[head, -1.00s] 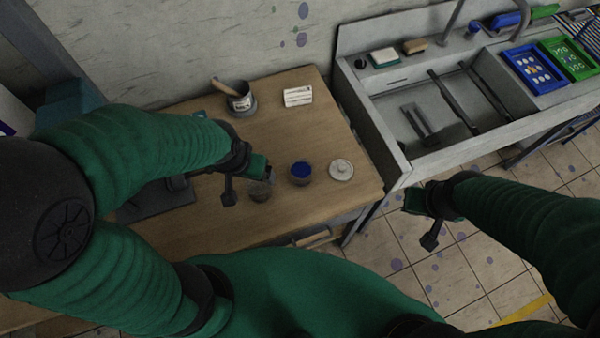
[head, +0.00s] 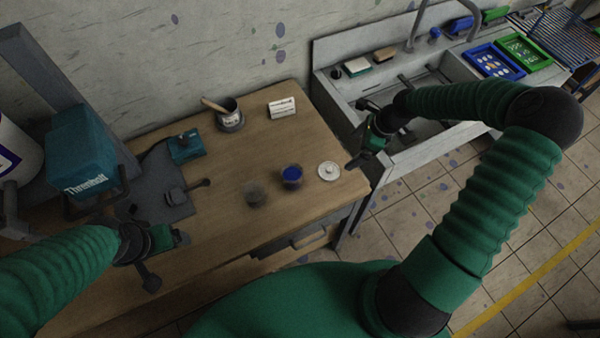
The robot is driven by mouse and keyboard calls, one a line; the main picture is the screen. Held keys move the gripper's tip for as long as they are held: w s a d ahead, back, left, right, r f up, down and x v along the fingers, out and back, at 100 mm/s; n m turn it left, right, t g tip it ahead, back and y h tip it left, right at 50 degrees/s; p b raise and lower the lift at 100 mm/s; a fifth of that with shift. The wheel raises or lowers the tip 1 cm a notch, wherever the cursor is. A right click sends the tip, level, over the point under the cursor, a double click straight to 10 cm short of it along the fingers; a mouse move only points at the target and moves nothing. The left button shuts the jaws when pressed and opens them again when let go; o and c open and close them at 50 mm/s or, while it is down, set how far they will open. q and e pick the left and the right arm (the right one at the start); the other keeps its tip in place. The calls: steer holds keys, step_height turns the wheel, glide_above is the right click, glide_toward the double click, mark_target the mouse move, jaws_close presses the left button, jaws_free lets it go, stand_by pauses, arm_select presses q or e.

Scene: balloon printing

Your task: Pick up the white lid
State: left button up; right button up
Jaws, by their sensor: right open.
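The white lid (head: 328,171) lies flat on the wooden table (head: 240,160) near its right edge, with a small knob on top. My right gripper (head: 358,146) is open and empty, above and to the upper right of the lid, apart from it. My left gripper (head: 165,257) is over the front left part of the table, far from the lid; whether its fingers are apart is not clear.
A pot with a brush (head: 229,114) and a white card (head: 282,107) stand behind. The sink (head: 420,140) is at right. A teal press (head: 80,155) stands at left.

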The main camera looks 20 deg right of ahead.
steer(key=p, duration=0.2)
glide_above(330, 168)
steer(key=s+d, duration=0.1)
steer(key=d, duration=0.1)
steer(key=shift+m, duration=0.3)
steer(key=f, duration=1)
steer(key=shift+s+a+f, duration=0.15)
steer(key=shift+a+f, duration=0.05)
steer(key=shift+f, duration=0.15)
steer(key=shift+a+f, duration=0.15)
steer(key=shift+f, duration=0.1)
steer(key=x, duration=0.1)
steer(key=p+x, duration=0.1)
steer(key=x, duration=0.1)
steer(key=p+x, duration=0.1)
steer(key=shift+s+f, duration=0.2)
steer(key=shift+f, duration=0.2)
steer(key=shift+w+f, duration=0.1)
steer(key=shift+f, duration=0.1)
steer(key=shift+c, duration=0.5)
steer(key=c, duration=1.2)
